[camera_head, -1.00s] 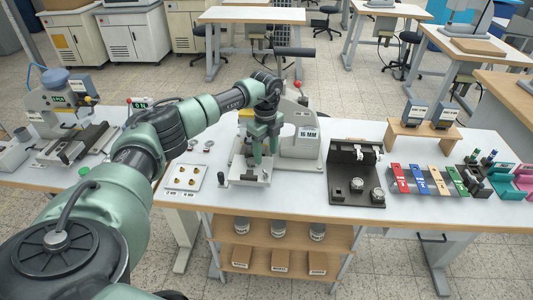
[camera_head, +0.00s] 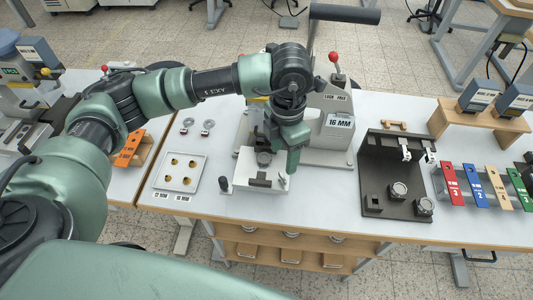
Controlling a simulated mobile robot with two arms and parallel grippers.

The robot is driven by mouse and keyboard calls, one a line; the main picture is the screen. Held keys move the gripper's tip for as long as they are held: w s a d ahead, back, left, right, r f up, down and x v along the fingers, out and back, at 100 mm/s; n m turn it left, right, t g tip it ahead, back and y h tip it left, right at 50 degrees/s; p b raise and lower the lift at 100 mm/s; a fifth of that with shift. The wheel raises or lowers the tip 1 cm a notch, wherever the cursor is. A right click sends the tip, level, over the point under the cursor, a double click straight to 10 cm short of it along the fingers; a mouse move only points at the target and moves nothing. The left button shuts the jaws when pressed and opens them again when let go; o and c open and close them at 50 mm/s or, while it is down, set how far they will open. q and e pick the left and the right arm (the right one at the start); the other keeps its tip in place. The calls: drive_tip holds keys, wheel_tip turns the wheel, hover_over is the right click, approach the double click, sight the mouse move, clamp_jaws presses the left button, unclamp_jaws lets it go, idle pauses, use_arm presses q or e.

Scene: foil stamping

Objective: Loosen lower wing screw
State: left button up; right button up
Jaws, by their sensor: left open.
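The press (camera_head: 320,108) stands at the middle of the table, with a red-knobbed lever, a dark bar handle on top, a "LOCK FREE" label and a "16 MM" sign (camera_head: 341,121). Its light base block (camera_head: 242,180) reaches toward the front. My left gripper (camera_head: 280,160) points down over the rear of this base, in front of the press body, with its fingers apart. I cannot see anything between the fingers. The lower wing screw cannot be made out; the gripper and arm cover that part of the press. My right gripper is not in view.
A white tray (camera_head: 162,178) with small brass pieces lies left of the press. A dark fixture (camera_head: 376,160) with round parts stands to the right, then coloured numbered blocks (camera_head: 451,184). A small wooden stand (camera_head: 440,117) holds two display boxes.

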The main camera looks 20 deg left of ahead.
sight(282, 176)
use_arm(q)
drive_tip(key=shift+s+d+f, duration=0.1)
drive_tip(key=shift+s+f, duration=0.05)
drive_tip(key=shift+s, duration=0.1)
drive_tip(key=f, duration=0.1)
drive_tip(key=f+p, duration=0.1)
drive_tip(key=s+f, duration=0.1)
drive_tip(key=shift+d+f+p, duration=0.1)
drive_tip(key=shift+d+p, duration=0.2)
drive_tip(key=f, duration=0.2)
drive_tip(key=shift+w+a+f+p, duration=0.1)
drive_tip(key=shift+w+f+p, duration=0.15)
drive_tip(key=shift+f+p, duration=0.05)
drive_tip(key=shift+w+f, duration=0.1)
drive_tip(key=shift+f, duration=0.45)
clamp_jaws()
drive_tip(key=m+b, duration=0.1)
drive_tip(key=b, duration=0.2)
drive_tip(key=shift+f+b, duration=0.3)
drive_tip(key=shift+r+m, duration=0.1)
drive_tip(key=shift+m, duration=0.2)
drive_tip(key=shift+r, duration=0.2)
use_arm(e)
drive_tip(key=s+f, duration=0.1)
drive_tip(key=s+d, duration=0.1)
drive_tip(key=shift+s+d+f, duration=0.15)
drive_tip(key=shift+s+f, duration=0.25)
